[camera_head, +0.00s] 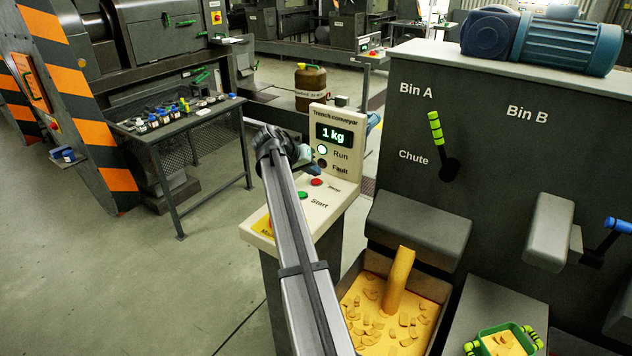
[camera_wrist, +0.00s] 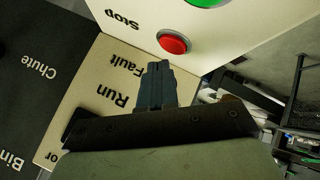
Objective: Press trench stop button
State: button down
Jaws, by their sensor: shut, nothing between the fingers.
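The trench conveyor panel (camera_head: 330,130) stands in the middle of the head view, with a "1 kg" display and a lit Run lamp (camera_head: 322,150). The red stop button (camera_head: 316,182) is on its sloping lower face, near the green start button (camera_head: 303,195). In the wrist view the red button (camera_wrist: 173,42) is beside the upside-down "Stop" label. My gripper (camera_head: 306,154) is over the panel, near the Run and Fault lamps. In the wrist view its shut, empty fingers (camera_wrist: 157,66) end just below the red button in the picture, apparently apart from it.
The bin machine (camera_head: 500,130) stands to the right, with a green-handled chute lever (camera_head: 437,133) and a tray of yellow material (camera_head: 350,327) below. A table with small bottles (camera_head: 180,120) is at the left. The floor at the lower left is clear.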

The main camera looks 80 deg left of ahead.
aim_at(313, 181)
jog(key=shift+f, duration=0.2)
jog(key=shift+f, duration=0.25)
jog(key=shift+f, duration=0.45)
dwell(1.3)
jog(key=shift+r, duration=0.85)
jog(key=shift+r, duration=0.15)
jog(key=shift+r, duration=2.4)
